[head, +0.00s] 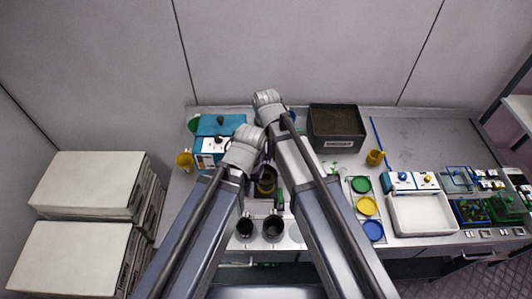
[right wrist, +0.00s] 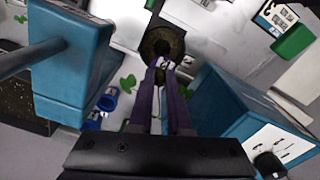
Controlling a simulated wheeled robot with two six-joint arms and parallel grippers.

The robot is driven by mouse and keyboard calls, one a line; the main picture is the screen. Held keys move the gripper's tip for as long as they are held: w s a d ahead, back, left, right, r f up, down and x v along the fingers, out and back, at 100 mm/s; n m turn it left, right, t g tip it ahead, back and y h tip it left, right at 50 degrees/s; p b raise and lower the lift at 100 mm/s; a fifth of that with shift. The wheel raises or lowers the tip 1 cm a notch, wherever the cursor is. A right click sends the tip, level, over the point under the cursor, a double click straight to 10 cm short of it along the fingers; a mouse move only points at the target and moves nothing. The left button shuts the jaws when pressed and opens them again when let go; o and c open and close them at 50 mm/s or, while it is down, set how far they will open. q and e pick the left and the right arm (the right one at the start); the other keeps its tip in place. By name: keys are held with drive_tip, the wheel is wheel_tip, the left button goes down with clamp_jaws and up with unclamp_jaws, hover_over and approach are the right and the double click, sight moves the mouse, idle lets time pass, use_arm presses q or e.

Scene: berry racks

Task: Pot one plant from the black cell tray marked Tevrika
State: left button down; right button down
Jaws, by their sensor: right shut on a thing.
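My right gripper (right wrist: 161,66) has purple fingers brought together on something small that I cannot make out; a pale tag-like patch shows at their tips. A round pot of dark soil (right wrist: 162,42) lies just beyond the tips. Green leaves (right wrist: 127,84) show beside the fingers; I cannot tell whether they belong to a held plant. My left gripper (head: 262,192) is low in the middle of the head view, close to a soil-filled pot (head: 267,180); its jaws are not clear. Two dark pots (head: 244,228) (head: 273,228) stand in front. I cannot read a Tevrika mark; the arms hide much of the middle.
A dark soil bin (head: 337,142) stands at the back. Green, yellow and blue discs (head: 367,206) and a white tray (head: 422,214) lie right. Bare counter (head: 440,140) shows at the back right.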

sight(266, 167)
drive_tip(key=shift+f+b, duration=3.6)
drive_tip(key=shift+f, duration=0.3)
drive_tip(key=c, duration=1.2)
unclamp_jaws()
drive_tip(key=shift+o, duration=0.2)
drive_tip(key=shift+r, duration=0.15)
drive_tip(key=shift+r+p, duration=1.9)
drive_tip(key=shift+p, duration=0.15)
drive_tip(key=shift+o, duration=0.4)
drive_tip(key=o, duration=0.5)
